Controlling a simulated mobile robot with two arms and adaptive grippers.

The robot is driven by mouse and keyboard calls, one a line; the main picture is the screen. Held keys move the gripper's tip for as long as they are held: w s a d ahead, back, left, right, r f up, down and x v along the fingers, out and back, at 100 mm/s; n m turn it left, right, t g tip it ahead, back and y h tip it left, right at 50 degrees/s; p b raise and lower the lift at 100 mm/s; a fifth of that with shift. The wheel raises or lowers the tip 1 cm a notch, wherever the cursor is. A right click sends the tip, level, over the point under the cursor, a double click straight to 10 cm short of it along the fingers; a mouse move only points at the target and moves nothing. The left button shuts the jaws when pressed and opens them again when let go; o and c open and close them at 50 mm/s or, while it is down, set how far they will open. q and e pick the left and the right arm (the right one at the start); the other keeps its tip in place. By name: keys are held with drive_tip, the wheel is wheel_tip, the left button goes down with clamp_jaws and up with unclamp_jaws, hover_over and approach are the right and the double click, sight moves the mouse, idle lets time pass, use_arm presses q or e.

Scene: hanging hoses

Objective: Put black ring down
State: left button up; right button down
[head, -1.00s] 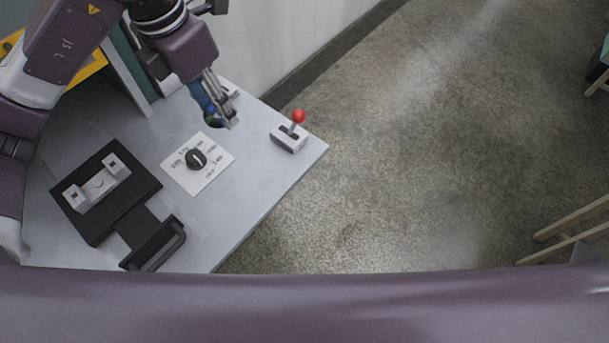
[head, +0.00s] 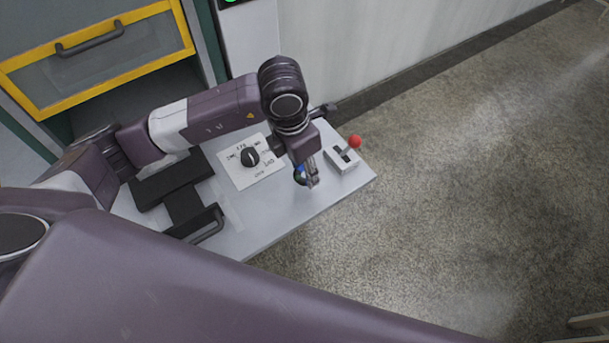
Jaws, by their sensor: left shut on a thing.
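My left gripper (head: 309,178) points down over the pale table's right part, between the dial card and the red-knobbed lever. It is shut on a small dark thing (head: 299,175), which looks like the black ring. My right gripper is out of view.
The table (head: 238,222) carries a lever box (head: 341,160) with a red knob, a dial card (head: 238,174) and a black plate with a handle (head: 188,208). A yellow-framed drawer (head: 100,55) stands behind. Open floor (head: 470,190) lies to the right.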

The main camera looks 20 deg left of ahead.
sight(304, 187)
use_arm(q)
wheel_tip(304, 187, down, 4)
drive_tip(key=shift+f+p, duration=0.1)
drive_tip(key=shift+p, duration=0.35)
drive_tip(key=shift+f, duration=0.15)
drive_tip(key=shift+f, duration=0.1)
drive_tip(key=shift+f+b, duration=0.15)
drive_tip(key=shift+b, duration=0.15)
drive_tip(key=o, duration=0.9)
drive_tip(key=shift+o, duration=0.6)
